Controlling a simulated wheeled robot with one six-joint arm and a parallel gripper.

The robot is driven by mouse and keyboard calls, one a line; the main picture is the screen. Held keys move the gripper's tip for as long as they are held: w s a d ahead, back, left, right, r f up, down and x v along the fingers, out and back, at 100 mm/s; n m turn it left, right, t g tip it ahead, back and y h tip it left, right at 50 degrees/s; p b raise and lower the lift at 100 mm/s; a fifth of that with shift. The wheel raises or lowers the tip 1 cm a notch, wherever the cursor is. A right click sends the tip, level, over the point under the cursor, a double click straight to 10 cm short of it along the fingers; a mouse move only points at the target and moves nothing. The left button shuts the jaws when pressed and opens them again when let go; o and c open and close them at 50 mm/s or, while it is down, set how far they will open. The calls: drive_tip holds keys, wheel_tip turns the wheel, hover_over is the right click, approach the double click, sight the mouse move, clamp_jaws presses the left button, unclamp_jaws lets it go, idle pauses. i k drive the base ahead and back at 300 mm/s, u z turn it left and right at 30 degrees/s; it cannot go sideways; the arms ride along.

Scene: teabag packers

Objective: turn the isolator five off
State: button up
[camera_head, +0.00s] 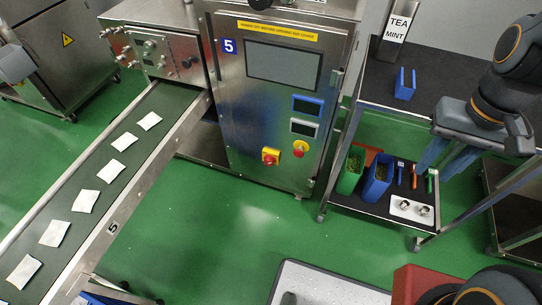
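The steel machine marked 5 (229,46) stands in the centre of the head view. Low on its front is a red rotary switch on a yellow square plate (270,157), which looks like the isolator. Its knob is too small to read the on or off position. To its right is a red button on a round yellow plate (299,149). My gripper (436,168) hangs at the right, over the trolley side and well apart from the switch. Its two blue-grey fingers look spread, with nothing seen between them.
A conveyor (110,170) with several white teabags runs along the left. A trolley (345,199) with green and blue containers and small tools stands right of the machine. A tea mint holder (393,38) stands on its upper shelf. Green floor before the machine is clear.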

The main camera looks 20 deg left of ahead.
sight(269, 161)
drive_tip(key=u, duration=1.1)
drive_tip(key=k, duration=0.5)
drive_tip(key=z, duration=0.6)
drive_tip(key=k, duration=0.75)
drive_tip(key=u, duration=0.15)
drive_tip(key=i, duration=0.7)
drive_tip(key=u, duration=0.55)
